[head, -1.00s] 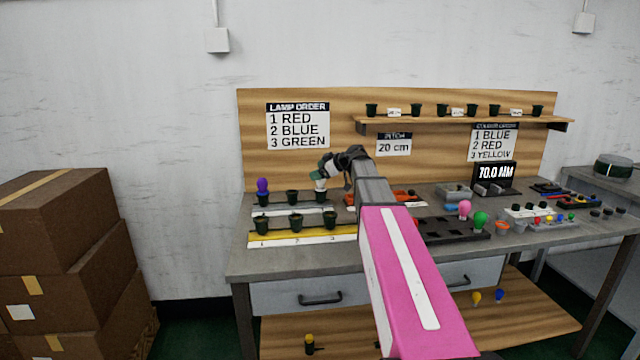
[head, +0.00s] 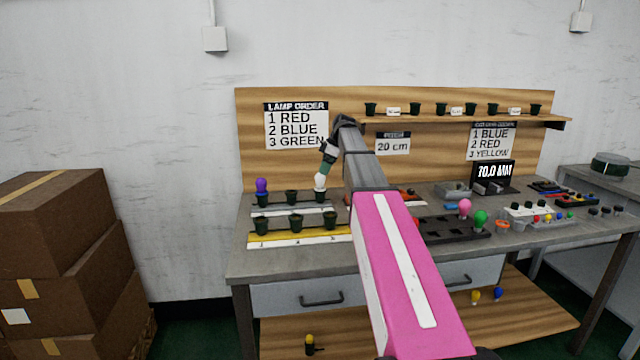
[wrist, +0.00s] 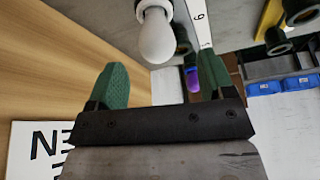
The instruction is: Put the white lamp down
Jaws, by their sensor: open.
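The white lamp (head: 320,181) stands upright in the right-hand dark socket of the back row, at the left of the bench. My gripper (head: 328,157) is above it, open and apart from it. In the wrist view the white lamp (wrist: 157,40) shows beyond the gap between the green fingertips of my gripper (wrist: 162,78), with nothing held. The lamp's base is partly cut off at the top of that view.
A purple lamp (head: 261,185) stands at the left end of the same row. Empty dark sockets (head: 295,222) stand on the yellow strip in front. The wooden back panel (head: 255,160) rises close behind, and the shelf (head: 450,120) sits to the upper right.

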